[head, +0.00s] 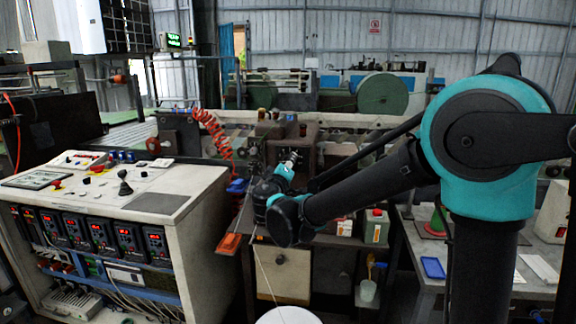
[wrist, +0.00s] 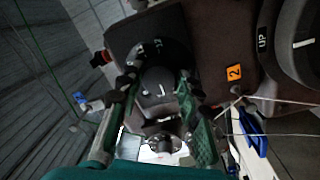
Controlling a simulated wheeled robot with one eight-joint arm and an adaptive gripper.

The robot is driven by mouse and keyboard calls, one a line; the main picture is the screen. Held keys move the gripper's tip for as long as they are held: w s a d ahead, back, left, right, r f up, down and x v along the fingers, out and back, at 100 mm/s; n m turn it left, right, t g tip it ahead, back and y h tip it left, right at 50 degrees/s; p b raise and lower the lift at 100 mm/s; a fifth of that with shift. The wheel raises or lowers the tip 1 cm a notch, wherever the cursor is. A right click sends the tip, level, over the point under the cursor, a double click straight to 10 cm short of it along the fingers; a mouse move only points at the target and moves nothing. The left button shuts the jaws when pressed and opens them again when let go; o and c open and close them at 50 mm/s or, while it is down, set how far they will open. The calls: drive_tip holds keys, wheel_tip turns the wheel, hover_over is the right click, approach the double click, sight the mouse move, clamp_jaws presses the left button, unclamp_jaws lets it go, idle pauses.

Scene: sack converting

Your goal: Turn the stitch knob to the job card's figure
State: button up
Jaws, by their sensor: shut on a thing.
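The stitch knob (wrist: 158,78) is a dark round knob with a short white pointer line, on a dark plate with small white marks in the wrist view. My gripper (wrist: 158,95) has its two fingers on either side of the knob and is shut on it. The figures around the knob are too small and dark to read. In the head view my gripper (head: 289,163) reaches to the front of the brown machine head (head: 305,132), and the knob is hidden there. I cannot make out the job card in either view.
In the head view a control console (head: 150,205) stands left, and an orange coiled cable (head: 213,132) hangs beside the machine.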

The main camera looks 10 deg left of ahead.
drive_tip(key=shift+n, duration=1.9)
drive_tip(key=o, duration=1.2)
drive_tip(key=shift+c, duration=0.2)
drive_tip(key=shift+s, duration=0.1)
drive_tip(key=s, duration=1.1)
drive_tip(key=shift+s+d+f, duration=0.3)
drive_tip(key=shift+s, duration=0.1)
